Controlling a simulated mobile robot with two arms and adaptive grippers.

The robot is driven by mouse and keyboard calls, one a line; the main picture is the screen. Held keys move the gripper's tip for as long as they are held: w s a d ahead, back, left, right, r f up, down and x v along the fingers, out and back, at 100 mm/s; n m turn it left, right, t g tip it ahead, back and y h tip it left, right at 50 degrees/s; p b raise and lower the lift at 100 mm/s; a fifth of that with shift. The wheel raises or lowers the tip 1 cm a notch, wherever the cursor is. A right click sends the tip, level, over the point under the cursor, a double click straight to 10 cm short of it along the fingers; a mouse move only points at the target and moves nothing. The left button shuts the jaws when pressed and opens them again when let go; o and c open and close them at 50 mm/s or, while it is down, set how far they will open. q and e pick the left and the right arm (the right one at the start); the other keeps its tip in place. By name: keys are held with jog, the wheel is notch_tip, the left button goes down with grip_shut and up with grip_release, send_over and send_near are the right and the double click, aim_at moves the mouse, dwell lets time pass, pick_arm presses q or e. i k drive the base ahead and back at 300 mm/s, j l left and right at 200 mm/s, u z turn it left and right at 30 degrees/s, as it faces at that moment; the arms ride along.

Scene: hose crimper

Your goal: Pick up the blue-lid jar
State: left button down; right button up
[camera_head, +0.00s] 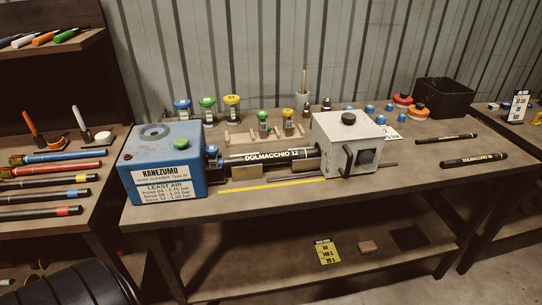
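The blue-lid jar (182,110) stands upright at the back left of the workbench, behind the blue hose cleaner box (160,172). Its lid and clear upper body show; the box may hide its base. A green-lid jar (208,110) and a yellow-lid jar (232,108) stand in a row to its right. Neither of my grippers is in view.
A black hose (270,156) spans from the blue box to a white machine (350,142) on the bench (280,202). Small green and yellow-topped fittings stand on a wooden rack (242,138). A side table with colored hoses (50,180) is at left.

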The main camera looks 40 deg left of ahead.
aim_at(183, 107)
jog(key=j+u, duration=0.1)
jog(key=u, duration=1.75)
